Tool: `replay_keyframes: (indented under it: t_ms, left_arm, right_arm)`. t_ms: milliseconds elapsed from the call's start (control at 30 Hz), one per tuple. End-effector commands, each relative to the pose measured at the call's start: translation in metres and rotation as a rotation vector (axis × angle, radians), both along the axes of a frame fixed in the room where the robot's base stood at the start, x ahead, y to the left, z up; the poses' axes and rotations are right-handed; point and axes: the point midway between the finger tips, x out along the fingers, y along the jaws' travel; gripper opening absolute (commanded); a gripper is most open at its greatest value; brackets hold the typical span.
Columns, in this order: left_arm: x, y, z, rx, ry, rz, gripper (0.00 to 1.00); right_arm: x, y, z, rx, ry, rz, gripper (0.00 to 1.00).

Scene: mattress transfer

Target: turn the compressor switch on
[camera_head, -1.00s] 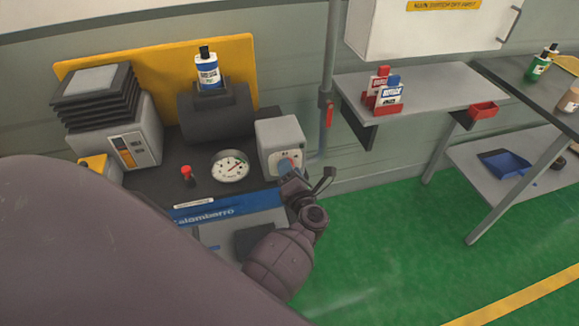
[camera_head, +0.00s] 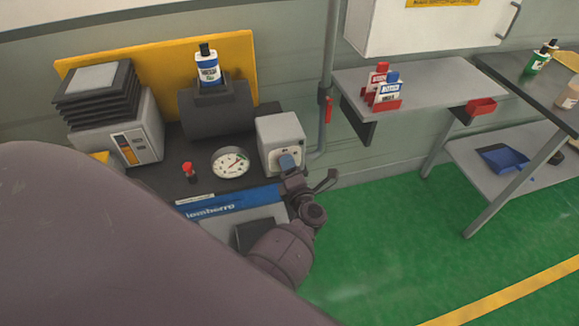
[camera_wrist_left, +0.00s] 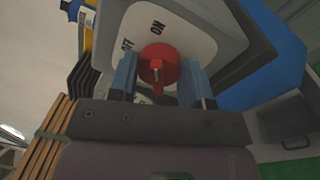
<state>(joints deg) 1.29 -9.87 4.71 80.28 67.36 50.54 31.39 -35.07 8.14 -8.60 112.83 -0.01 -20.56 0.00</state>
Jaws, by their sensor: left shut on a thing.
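The compressor's grey switch box (camera_head: 278,135) stands at the right end of the compressor. In the left wrist view its pale switch plate (camera_wrist_left: 195,25) carries the words OFF and ON. The round red switch knob (camera_wrist_left: 158,62) is on that plate, below the words. My left gripper (camera_head: 288,163) is at the front of the box, its blue fingers on both sides of the knob. In the left wrist view my left gripper (camera_wrist_left: 158,80) is shut on the knob. The fingers hide the knob in the head view. I cannot tell exactly where the knob points. My right gripper is not in view.
A pressure gauge (camera_head: 231,163) and a red button (camera_head: 188,169) are left of the box. A bottle (camera_head: 207,66) stands on the dark cylinder. A grey pipe with a red valve handle (camera_head: 327,110) runs close to the box's right. The green floor (camera_head: 390,230) is clear.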

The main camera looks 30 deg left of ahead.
Motion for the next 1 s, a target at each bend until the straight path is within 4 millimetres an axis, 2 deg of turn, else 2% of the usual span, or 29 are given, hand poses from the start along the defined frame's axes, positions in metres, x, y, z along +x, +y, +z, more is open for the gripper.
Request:
replay_keyframes:
  t_ms: [67, 100, 233, 767, 1000]
  left_arm:
    - [0.000, 0.000, -0.001, 0.001, 0.003, 0.000, 0.21]
    - [0.000, 0.000, -0.001, 0.000, 0.002, 0.000, 0.51]
    - [0.000, 0.000, 0.000, 0.000, 0.002, 0.000, 0.70]
    - [0.000, 0.000, 0.000, -0.005, -0.006, 0.000, 0.70]
    - [0.000, 0.000, -0.002, -0.116, -0.140, -0.002, 0.70]
  right_arm:
    - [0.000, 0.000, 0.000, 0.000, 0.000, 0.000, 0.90]
    - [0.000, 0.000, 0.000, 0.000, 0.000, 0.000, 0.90]
    - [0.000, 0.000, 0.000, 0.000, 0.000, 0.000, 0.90]
    - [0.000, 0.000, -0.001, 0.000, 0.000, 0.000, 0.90]
    - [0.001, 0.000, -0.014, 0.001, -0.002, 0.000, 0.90]
